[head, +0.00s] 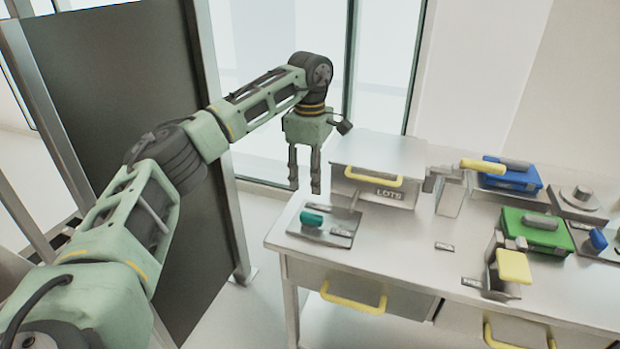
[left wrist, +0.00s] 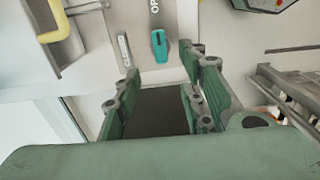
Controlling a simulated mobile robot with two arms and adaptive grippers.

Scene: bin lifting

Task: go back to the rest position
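My left gripper (head: 304,172) hangs pointing down past the far left end of the workbench (head: 400,232), left of the grey box. In the head view its two fingers are apart with nothing between them. In the left wrist view the fingers (left wrist: 160,100) are also spread and empty, with a dark surface showing between them. My right gripper is in neither view.
The grey LOTS box (head: 378,156) has a yellow handle. Before it lies a plate with a teal-handled piece (head: 312,218). Blue (head: 510,174) and green (head: 536,230) cases stand to the right. A dark panel (head: 120,90) stands behind my left arm.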

